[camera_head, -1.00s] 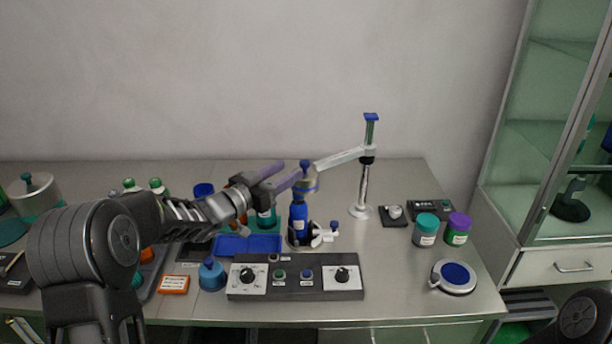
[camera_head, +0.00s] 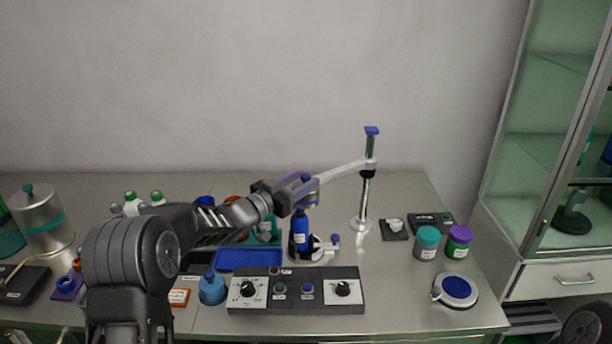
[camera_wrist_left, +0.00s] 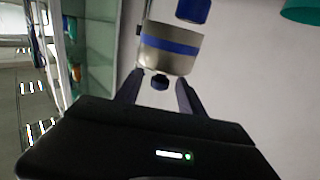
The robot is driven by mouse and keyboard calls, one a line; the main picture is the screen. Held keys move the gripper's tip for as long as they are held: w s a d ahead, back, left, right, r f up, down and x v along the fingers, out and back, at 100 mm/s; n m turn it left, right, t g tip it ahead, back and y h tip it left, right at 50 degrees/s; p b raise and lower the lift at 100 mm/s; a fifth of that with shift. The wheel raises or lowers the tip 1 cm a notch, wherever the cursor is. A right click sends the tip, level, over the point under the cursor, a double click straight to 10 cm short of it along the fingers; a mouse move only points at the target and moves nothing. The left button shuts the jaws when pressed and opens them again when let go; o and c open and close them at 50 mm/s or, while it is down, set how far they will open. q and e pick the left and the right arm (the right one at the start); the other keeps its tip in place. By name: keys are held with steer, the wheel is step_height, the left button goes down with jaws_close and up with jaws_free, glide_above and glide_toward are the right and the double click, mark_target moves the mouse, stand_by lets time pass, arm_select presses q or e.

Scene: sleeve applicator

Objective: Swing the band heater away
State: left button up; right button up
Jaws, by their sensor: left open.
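The band heater (camera_wrist_left: 168,48) is a metal ring with a blue stripe. In the head view it (camera_head: 309,200) hangs at the end of a pale swing arm (camera_head: 342,171) on an upright post (camera_head: 365,199) with a blue cap. It is above a blue bottle (camera_head: 300,228) in a stand, partly hidden by my gripper. My left gripper (camera_head: 303,190) is at the heater. My right gripper is not in view.
A control box (camera_head: 296,290) with dials stands in front of the bottle. Two lidded jars (camera_head: 427,243) and a round blue-topped device (camera_head: 455,290) stand to the right. A blue tray (camera_head: 248,259) lies left of the bottle. The bench behind the post is clear.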

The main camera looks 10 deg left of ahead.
arm_select(q)
steer(key=shift+x, duration=0.9)
steer(key=shift+c, duration=0.5)
steer(key=c, duration=0.9)
steer(key=shift+a, duration=0.1)
jaws_close()
